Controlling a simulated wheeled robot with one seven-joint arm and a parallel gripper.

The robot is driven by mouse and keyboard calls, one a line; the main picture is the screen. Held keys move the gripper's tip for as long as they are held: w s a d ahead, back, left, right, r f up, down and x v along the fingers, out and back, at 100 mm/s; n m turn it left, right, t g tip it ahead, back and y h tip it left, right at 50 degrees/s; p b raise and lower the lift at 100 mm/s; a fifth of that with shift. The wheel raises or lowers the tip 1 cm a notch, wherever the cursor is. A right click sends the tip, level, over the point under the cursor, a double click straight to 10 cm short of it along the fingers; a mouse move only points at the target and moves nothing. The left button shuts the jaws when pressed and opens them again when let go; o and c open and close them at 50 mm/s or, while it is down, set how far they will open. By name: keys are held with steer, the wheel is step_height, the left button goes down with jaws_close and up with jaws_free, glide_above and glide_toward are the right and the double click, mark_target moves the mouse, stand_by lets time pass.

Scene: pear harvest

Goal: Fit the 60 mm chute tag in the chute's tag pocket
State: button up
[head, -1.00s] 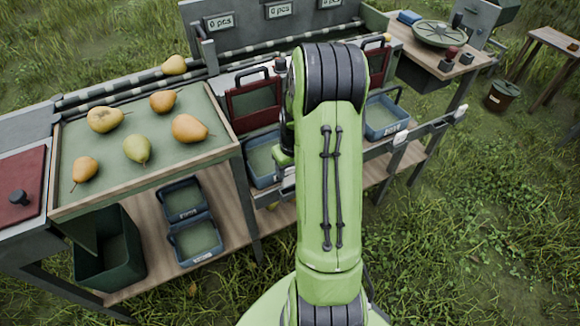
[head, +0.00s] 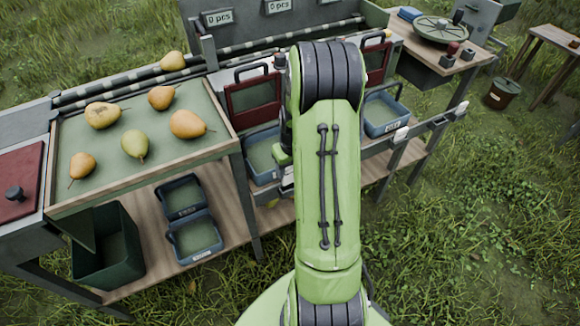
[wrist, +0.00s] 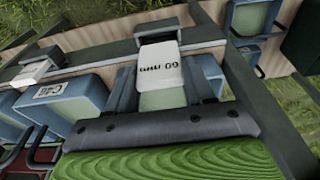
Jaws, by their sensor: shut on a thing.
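The 60 mm chute tag (wrist: 160,65) is a white plate with dark lettering, upside down in the wrist view. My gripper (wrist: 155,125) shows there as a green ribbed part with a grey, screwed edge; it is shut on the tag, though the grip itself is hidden. The tag is beyond that edge, against a dark grey bracket (wrist: 158,29) on the front rail, which looks like the chute's tag pocket. I cannot tell how deep the tag sits in it. In the head view my arm covers most of this spot.
A similar white tag (wrist: 30,73) sits on a bracket farther along the rail. Blue bins (head: 386,114) stand behind the rail, with red frames (head: 252,100) above. A tray (head: 90,160) with several pears is at left. Open grass lies to the right.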

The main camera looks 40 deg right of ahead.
mark_target(290, 182)
stand_by(0.3)
steer(key=shift+f+b, duration=0.8)
steer(key=shift+f, duration=0.2)
steer(key=shift+f+b, duration=0.8)
steer(key=shift+f, duration=0.1)
steer(key=shift+f, duration=0.1)
steer(key=shift+f, duration=0.35)
steer(key=o, duration=1.4)
steer(key=shift+o, duration=0.2)
